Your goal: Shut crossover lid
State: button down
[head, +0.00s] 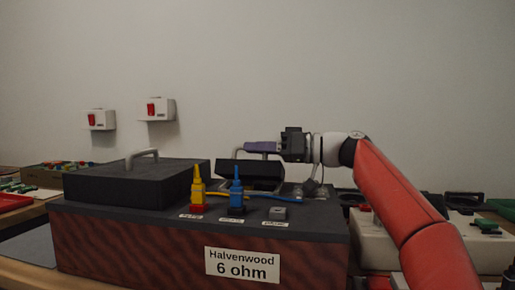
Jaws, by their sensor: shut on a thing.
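A dark speaker cabinet (130,245) labelled "Halvenwood 6 ohm" lies in front of me. A small black lid (262,169) with a grey handle (237,153) is at the back of its top, right of centre. The lid looks tilted, its front edge apart from the top; how far it stands open is hard to tell. The fingers hide part of the handle.
A yellow plug (198,186) and a blue plug (236,190) stand upright in front of the small lid, with a grey block (274,213) to their right. A blue cable runs rightward. Pale boxes (380,240) stand right of the cabinet. Two red switches are on the wall.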

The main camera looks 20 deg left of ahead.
jog(key=c, duration=1.5)
grip_release()
jog(key=d, duration=0.8)
jog(key=shift+w+b, duration=0.2)
jog(key=shift+b, duration=0.15)
jog(key=shift+a, duration=0.1)
